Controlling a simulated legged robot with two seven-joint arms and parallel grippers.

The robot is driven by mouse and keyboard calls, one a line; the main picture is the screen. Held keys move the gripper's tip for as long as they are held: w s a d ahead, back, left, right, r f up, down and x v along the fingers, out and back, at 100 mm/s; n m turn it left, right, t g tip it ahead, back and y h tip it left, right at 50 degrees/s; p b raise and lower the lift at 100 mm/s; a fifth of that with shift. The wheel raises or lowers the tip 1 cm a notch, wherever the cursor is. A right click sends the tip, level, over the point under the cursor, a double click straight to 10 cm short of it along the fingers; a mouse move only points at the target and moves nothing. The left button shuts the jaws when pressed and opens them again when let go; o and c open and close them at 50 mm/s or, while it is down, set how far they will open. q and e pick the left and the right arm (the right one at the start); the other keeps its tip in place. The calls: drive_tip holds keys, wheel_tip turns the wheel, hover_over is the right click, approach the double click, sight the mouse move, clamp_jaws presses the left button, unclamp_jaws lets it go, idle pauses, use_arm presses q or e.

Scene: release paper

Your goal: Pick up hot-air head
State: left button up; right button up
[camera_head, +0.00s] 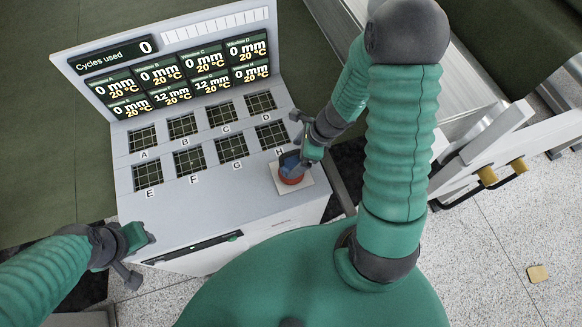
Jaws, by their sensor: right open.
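A console (220,195) with grid windows lettered A to H stands in front of me. At its right, below H, a red round piece (291,177) sits on a pale square plate, with a dark blue part (289,161) directly above it. I cannot tell whether either is the hot-air head. My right gripper (294,141) is open beside window H, its lower side close to the blue part. Whether they touch is unclear. My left gripper (139,257) is open and empty at the console's front left corner.
An upright display panel (170,65) stands along the console's back edge. A white metal frame (480,150) with yellow-ended handles stands at the right. A small tan piece (538,273) lies on the speckled floor. The console top's front left is clear.

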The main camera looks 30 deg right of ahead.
sight(294, 160)
drive_tip(key=x, duration=0.2)
drive_tip(key=b+x, duration=0.1)
drive_tip(key=x, duration=0.1)
drive_tip(key=shift+s+a+f, duration=0.1)
drive_tip(key=shift+a+f, duration=0.05)
drive_tip(key=shift+a, duration=0.3)
drive_tip(key=shift+s+f, duration=0.1)
drive_tip(key=shift+f, duration=0.1)
drive_tip(key=shift+d, duration=0.3)
drive_tip(key=shift+d+f, duration=0.1)
drive_tip(key=c, duration=0.4)
drive_tip(key=shift+a, duration=0.35)
drive_tip(key=c, duration=1.4)
drive_tip(key=shift+w+d, duration=0.2)
clamp_jaws()
